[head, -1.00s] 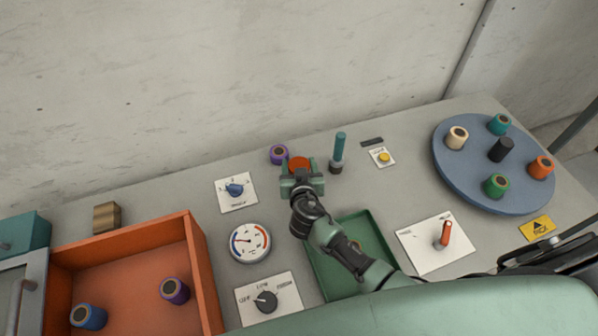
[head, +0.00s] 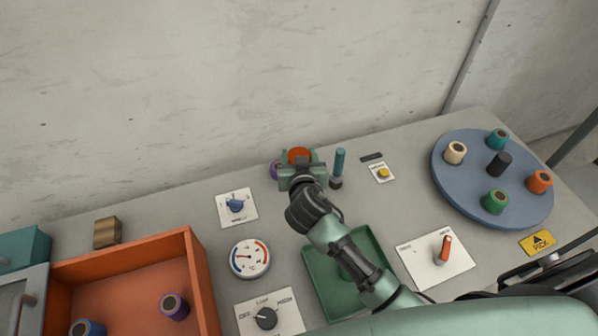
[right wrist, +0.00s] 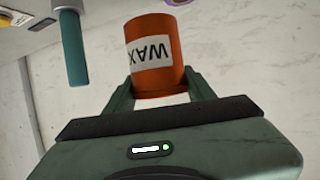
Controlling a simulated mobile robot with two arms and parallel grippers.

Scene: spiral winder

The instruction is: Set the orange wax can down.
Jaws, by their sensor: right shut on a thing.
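The orange wax can (right wrist: 155,50) is between the fingers of my right gripper (right wrist: 160,88), which is shut on it. In the right wrist view the can has a white label reading WAX, upside down in the picture. In the head view the can's round orange top (head: 299,155) shows just beyond my right gripper (head: 299,165), near the back of the table. The gripper hides most of the can there, and I cannot tell whether its bottom touches the table. My left gripper is not in view.
A purple spool (head: 275,170) stands close left of the gripper, and a teal upright handle (head: 339,163) close right. A green tray (head: 314,278) lies under my forearm. A blue turntable (head: 460,193) with spools is at right, an orange bin (head: 200,270) at left.

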